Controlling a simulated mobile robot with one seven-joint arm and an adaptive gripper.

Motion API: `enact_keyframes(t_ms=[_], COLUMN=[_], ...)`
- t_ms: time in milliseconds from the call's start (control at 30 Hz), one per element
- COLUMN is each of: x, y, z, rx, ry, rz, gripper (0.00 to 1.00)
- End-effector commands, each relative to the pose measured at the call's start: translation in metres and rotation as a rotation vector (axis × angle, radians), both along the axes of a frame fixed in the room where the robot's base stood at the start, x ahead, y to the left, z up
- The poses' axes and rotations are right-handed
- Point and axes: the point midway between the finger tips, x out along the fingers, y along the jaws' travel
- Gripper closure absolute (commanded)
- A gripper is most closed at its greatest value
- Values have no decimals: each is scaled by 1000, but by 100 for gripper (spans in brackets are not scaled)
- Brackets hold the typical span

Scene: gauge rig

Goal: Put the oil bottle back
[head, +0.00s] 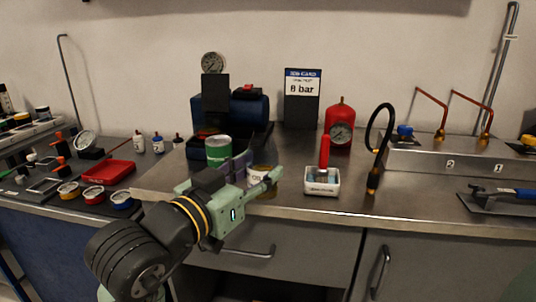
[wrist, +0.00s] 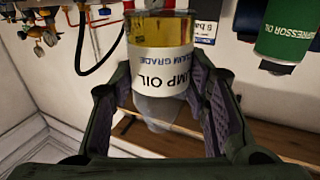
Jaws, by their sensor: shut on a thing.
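The oil bottle (wrist: 160,60) is clear with amber oil and a white label reading "pump oil"; it appears upside down in the wrist view. In the head view it shows partly (head: 262,180) behind the gripper, over the bench's front left part. My gripper (head: 256,173) is shut on it, with one dark finger on each side in the wrist view (wrist: 160,92). I cannot tell whether its base touches the bench. A green can labelled compressor oil (head: 217,150) stands just left of it in the head view and at the upper right in the wrist view (wrist: 288,32).
A blue compressor (head: 250,110) stands behind. A white tray (head: 322,187) with small items, a red cylinder with a gauge (head: 340,125) and a black hose (head: 371,150) are to the right. A red tray (head: 107,172) and several tins lie left. Bare bench (head: 430,205) shows at front right.

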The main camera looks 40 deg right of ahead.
Motion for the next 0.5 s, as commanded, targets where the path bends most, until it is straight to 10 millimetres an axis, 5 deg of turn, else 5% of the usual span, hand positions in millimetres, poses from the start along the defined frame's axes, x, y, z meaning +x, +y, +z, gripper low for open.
enact_keyframes(t_ms=[500], x=[17], y=[-20], z=[-2], rx=[1], ry=[1], rz=[-1], gripper=[90])
